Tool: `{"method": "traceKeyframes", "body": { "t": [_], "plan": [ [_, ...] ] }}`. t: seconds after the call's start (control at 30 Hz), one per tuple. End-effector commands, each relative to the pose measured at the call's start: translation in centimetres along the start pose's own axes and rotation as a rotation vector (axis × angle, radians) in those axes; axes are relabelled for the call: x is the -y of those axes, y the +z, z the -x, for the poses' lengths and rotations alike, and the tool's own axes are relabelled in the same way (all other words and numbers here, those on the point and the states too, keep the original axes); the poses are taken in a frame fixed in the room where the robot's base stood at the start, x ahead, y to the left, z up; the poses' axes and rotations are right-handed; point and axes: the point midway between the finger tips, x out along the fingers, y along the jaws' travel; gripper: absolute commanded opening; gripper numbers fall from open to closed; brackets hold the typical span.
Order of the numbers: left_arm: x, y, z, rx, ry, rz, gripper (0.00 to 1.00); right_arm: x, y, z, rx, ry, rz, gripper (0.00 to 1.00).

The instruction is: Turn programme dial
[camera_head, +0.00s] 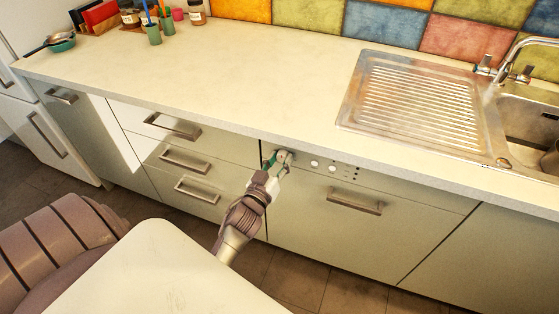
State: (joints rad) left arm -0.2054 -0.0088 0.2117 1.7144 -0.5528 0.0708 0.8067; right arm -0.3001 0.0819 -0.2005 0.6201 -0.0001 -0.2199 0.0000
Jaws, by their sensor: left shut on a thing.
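The dishwasher front (340,235) stands under the counter, with a control strip along its top edge. My left gripper (277,161) is at the left end of this strip, shut on the programme dial. The fingers cover most of the dial, so its angle cannot be told. Small round buttons (315,163) sit on the strip just right of the gripper. The dishwasher's bar handle (355,202) is below and to the right. My right gripper is not in view.
The counter edge (300,154) runs just above the gripper. Drawers with bar handles (185,160) are to the left. A pale tabletop (150,270) and a chair (60,250) stand in front. The sink (530,115) is at the right.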

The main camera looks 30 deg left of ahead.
Motion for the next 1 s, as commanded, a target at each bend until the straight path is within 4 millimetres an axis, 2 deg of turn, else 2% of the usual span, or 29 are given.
{"method": "traceKeyframes", "body": {
  "t": [0.37, 1.0],
  "plan": [
    [-0.1, -0.1, 0.0, 0.010, -0.003, -0.143, 0.03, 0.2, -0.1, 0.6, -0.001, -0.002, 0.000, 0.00],
    [-0.2, -0.1, 0.0, 0.046, -0.011, -0.732, 0.03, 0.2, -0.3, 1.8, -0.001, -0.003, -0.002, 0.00]
  ]
}}
